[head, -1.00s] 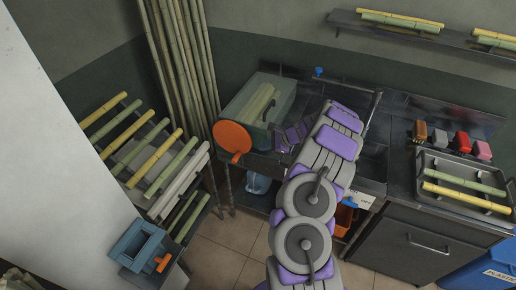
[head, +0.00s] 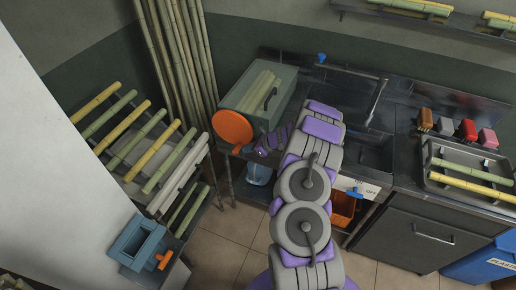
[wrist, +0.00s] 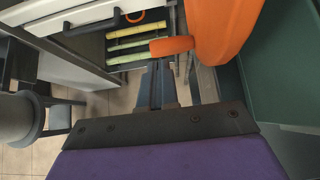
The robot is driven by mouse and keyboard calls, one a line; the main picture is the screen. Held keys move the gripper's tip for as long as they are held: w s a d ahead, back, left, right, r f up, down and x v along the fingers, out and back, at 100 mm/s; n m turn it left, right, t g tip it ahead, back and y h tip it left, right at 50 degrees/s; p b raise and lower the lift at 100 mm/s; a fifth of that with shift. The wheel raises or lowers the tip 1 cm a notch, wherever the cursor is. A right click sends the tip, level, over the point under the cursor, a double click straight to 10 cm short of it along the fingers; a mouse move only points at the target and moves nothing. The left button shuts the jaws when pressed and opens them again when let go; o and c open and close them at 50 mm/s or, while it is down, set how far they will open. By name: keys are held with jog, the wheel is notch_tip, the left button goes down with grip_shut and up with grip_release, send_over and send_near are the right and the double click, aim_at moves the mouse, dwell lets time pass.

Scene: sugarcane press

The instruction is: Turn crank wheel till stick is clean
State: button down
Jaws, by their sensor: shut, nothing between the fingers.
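The sugarcane press is a green box (head: 235,100) on the left of the counter, with pale green sticks (head: 262,88) visible inside it. Its orange crank wheel (head: 232,126) is on the front left, with a short orange handle low on it. In the wrist view the wheel (wrist: 226,28) fills the upper right and the handle (wrist: 172,46) points left. My gripper (wrist: 157,66) is shut and empty, its tips just below the handle in that picture. I cannot tell whether they touch it. In the head view my gripper (head: 246,150) is right beside the wheel, partly hidden.
A rack of cane sticks (head: 143,150) stands at the left, with a blue-grey box (head: 138,243) below it. Tall canes (head: 176,60) lean behind. A sink (head: 375,150), coloured brushes (head: 466,129) and a tray of sticks (head: 470,205) are on the right. Tiled floor shows below.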

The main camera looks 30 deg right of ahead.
aim_at(234, 153)
jog(key=x, duration=0.3)
jog(key=shift+w+a+f+b, duration=0.2)
jog(key=shift+w+a+b, duration=0.1)
jog(key=shift+b, duration=0.1)
jog(key=shift+s+d, duration=0.1)
jog(key=shift+f, duration=0.1)
jog(key=shift+x, duration=2.8)
jog(key=shift+w+a+b, duration=0.35)
jog(key=shift+w+a, duration=0.15)
jog(key=shift+w, duration=0.05)
jog(key=shift+w, duration=0.1)
